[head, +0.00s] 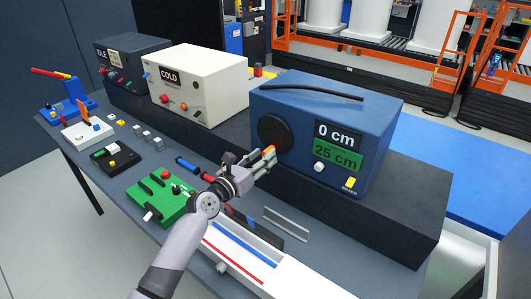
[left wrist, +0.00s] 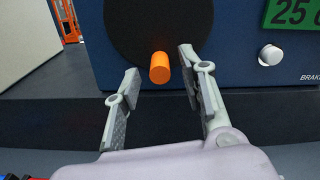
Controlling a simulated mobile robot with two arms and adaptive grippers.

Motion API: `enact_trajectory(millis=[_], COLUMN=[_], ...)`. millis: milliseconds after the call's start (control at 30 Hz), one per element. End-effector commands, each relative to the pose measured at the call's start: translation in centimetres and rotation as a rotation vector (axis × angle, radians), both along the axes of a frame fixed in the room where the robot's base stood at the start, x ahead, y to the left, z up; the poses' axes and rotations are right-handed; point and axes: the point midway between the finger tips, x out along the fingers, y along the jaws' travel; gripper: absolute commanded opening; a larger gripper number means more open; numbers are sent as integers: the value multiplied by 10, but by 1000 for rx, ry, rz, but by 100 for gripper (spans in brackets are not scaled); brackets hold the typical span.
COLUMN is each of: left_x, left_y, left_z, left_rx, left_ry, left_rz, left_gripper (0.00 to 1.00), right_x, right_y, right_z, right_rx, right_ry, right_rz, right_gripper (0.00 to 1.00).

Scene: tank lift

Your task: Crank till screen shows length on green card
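The blue box (head: 316,130) stands on the raised dark shelf. Its screen (head: 338,135) reads 0 cm, and the green card (head: 337,154) below reads 25 cm. A black crank disc (head: 275,133) is on its front, with an orange handle (left wrist: 160,67) sticking out low on the disc. My left gripper (head: 268,158) is at the handle. In the left wrist view its fingers (left wrist: 155,80) are spread, one on each side of the handle, with a gap visible on the left. My right gripper is not in view.
A white knob (head: 319,167) and a yellow switch (head: 351,183) are on the box's front. A cream box marked COLD (head: 197,84) stands to the left. A green block (head: 160,195), a metal angle strip (head: 287,224) and several small parts lie on the bench below.

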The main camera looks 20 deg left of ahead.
Motion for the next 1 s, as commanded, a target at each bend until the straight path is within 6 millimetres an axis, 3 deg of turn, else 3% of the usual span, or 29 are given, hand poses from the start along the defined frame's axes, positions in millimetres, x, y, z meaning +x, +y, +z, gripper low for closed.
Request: enact_trajectory(millis=[200,500,1000], left_x=[18,20,20], left_y=[-6,-7,-7], left_z=[0,0,0], left_rx=[0,0,0], left_ry=[0,1,1], left_rz=[1,0,0], left_gripper=[38,38,5], right_x=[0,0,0], right_y=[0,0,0], right_z=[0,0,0], right_rx=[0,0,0], right_ry=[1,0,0], right_rz=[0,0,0], right_gripper=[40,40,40])
